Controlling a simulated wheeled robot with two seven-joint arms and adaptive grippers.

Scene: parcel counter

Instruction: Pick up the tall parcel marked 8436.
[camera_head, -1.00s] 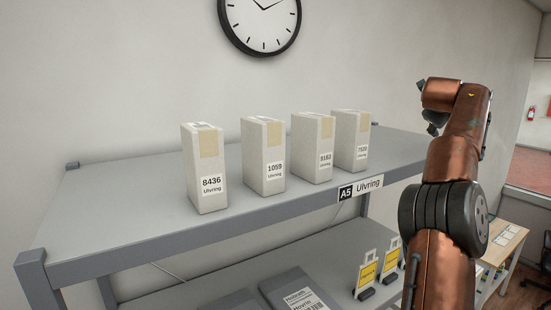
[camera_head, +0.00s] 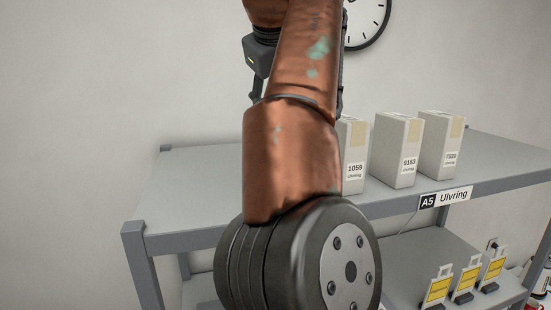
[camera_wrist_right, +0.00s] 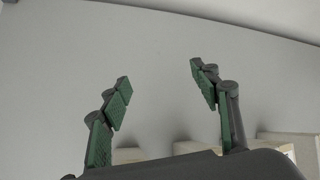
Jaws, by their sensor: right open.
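The parcel marked 8436 does not show in the head view now; my right arm covers the place on the shelf left of parcel 1059 (camera_head: 355,158). My left gripper is in neither view.
Parcels 9163 (camera_head: 396,150) and 7020 (camera_head: 441,145) stand upright right of 1059 on the grey shelf (camera_head: 190,180). The shelf's left end is bare. A wall clock (camera_head: 366,20) hangs above. Yellow signs (camera_head: 437,291) stand on the lower shelf.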

